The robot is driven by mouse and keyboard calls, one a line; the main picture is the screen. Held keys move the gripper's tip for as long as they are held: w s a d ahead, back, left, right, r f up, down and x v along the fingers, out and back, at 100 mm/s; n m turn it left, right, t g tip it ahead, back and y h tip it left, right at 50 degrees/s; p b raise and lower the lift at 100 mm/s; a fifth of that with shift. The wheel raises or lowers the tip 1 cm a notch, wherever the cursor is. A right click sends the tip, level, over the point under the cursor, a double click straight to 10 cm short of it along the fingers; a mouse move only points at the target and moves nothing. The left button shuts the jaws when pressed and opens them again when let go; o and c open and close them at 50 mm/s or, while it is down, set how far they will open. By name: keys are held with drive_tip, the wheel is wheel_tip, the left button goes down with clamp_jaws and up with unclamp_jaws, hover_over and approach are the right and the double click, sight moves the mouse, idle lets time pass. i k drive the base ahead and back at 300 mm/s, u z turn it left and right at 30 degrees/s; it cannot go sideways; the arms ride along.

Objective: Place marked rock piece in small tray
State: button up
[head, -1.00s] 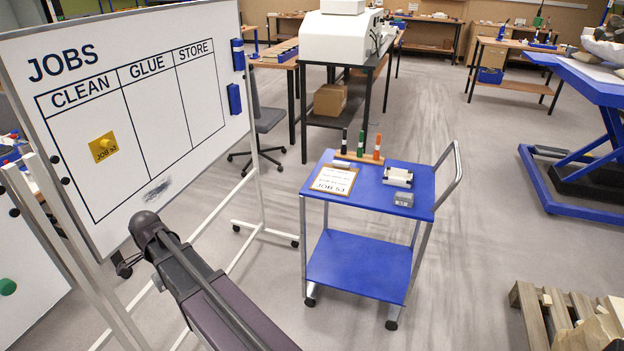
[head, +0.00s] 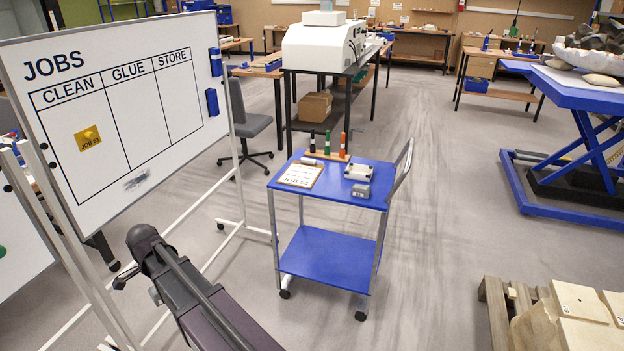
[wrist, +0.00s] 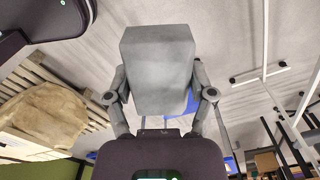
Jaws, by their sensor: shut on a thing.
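My gripper (wrist: 160,98) shows in the wrist view, with a finger on each side of a plain grey block (wrist: 158,72). The gripper is shut on this block, which hangs clear above the floor. I see no mark on the block's visible faces, so I cannot tell whether it is the marked rock piece. I cannot make out a small tray for certain. A small white item (head: 358,172) and a small grey item (head: 360,191) lie on the blue cart (head: 330,187).
A whiteboard (head: 120,95) headed JOBS stands at the left. A clipboard (head: 300,176) and upright markers (head: 327,143) are on the cart. A wooden pallet (head: 495,312) with pale blocks (head: 578,302) is at lower right. A blue lift table (head: 580,95) stands at right. The floor between is clear.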

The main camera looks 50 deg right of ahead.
sight(359, 172)
drive_tip(key=u, duration=0.1)
drive_tip(key=k, duration=0.55)
drive_tip(key=z, duration=1.65)
drive_tip(key=i, duration=1)
drive_tip(key=z, duration=0.05)
